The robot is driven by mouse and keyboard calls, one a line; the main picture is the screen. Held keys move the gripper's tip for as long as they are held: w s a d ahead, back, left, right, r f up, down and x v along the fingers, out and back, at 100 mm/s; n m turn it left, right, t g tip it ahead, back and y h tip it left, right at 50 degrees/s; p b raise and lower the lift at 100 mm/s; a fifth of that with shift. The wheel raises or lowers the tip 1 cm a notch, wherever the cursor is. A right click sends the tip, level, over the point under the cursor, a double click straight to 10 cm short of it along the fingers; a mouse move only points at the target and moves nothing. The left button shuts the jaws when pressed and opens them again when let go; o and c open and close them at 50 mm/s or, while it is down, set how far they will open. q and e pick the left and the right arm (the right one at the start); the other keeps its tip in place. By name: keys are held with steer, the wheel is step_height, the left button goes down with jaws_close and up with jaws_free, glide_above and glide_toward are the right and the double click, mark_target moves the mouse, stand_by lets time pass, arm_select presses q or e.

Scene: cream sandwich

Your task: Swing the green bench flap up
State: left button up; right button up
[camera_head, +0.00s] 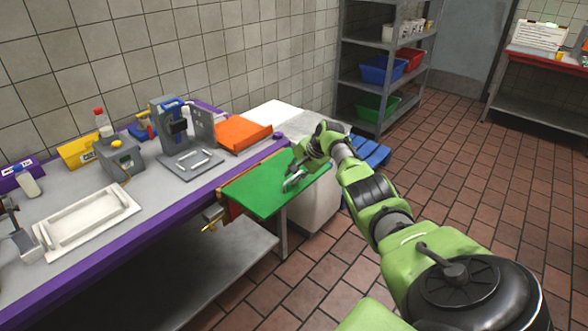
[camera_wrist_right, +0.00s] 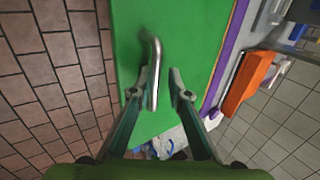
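The green bench flap (camera_head: 262,188) adjoins the right end of the purple-edged bench and looks roughly level in the head view. The flap also fills the middle of the right wrist view (camera_wrist_right: 190,40). A bent metal handle (camera_wrist_right: 154,60) stands on it, near its outer part. My right gripper (camera_wrist_right: 159,94) is open, with one finger on each side of the handle's bar. The bar lies closer to the left finger in that view; I cannot tell if they touch. In the head view the right gripper (camera_head: 294,176) is over the flap. My left gripper is not seen.
The bench (camera_head: 165,205) holds a white tray (camera_head: 88,222), a grey press (camera_head: 190,160) and an orange board (camera_head: 242,133). A brass-coloured piece (camera_head: 209,228) sticks out near the flap's front corner. A white bin (camera_head: 315,210) stands below. The tiled floor at the right is free.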

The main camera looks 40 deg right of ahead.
steer(key=shift+f, duration=0.1)
steer(key=shift+s, duration=0.2)
steer(key=v, duration=1.2)
steer(key=shift+w, duration=0.2)
stand_by(0.3)
